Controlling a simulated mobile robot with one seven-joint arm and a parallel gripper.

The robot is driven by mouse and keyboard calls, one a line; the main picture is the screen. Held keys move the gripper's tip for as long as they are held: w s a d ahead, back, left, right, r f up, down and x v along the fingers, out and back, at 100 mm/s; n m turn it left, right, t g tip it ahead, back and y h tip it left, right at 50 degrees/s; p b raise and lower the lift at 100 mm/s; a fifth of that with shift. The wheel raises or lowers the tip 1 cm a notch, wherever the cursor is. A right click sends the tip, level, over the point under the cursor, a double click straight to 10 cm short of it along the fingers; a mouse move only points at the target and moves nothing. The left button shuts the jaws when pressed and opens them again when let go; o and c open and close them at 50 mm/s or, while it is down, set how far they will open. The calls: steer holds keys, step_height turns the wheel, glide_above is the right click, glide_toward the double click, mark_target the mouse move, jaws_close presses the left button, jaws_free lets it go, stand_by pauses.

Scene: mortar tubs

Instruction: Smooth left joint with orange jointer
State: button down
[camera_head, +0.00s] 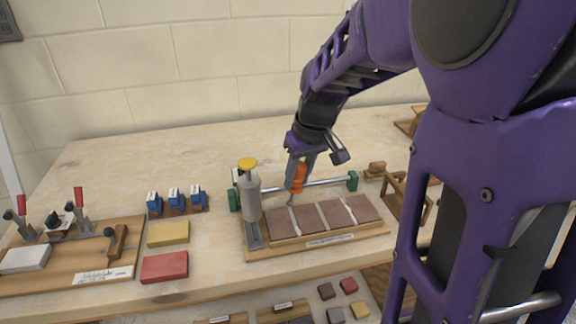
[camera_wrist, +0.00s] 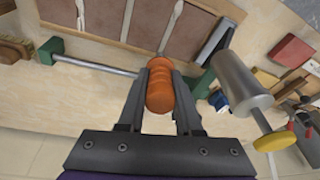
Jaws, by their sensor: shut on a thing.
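The orange jointer (camera_head: 298,178) is held upright in my gripper (camera_head: 300,165), which is shut on its handle; the handle also fills the space between the fingers in the wrist view (camera_wrist: 160,88). Its metal tip points down at the far end of the left joint (camera_head: 295,222), a pale strip between brown tiles that also shows in the wrist view (camera_wrist: 172,22). I cannot tell whether the tip touches the joint. Two more pale joints, the middle one (camera_head: 322,216) and the right one (camera_head: 350,211), cross the tiled board (camera_head: 318,242).
A grey cylinder with a yellow cap (camera_head: 250,198) stands at the board's left end. A metal rail (camera_head: 325,182) with green end blocks runs behind the tiles. Blue blocks (camera_head: 174,198), a yellow block (camera_head: 168,233) and a red block (camera_head: 164,267) lie left.

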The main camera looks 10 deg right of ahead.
steer(key=shift+f, duration=0.35)
steer(key=shift+s, duration=0.15)
steer(key=shift+s, duration=0.6)
steer(key=shift+b, duration=0.3)
steer(key=shift+s, duration=0.75)
steer(key=shift+s+f, duration=0.1)
steer(key=shift+s, duration=0.65)
steer(key=shift+s, duration=0.15)
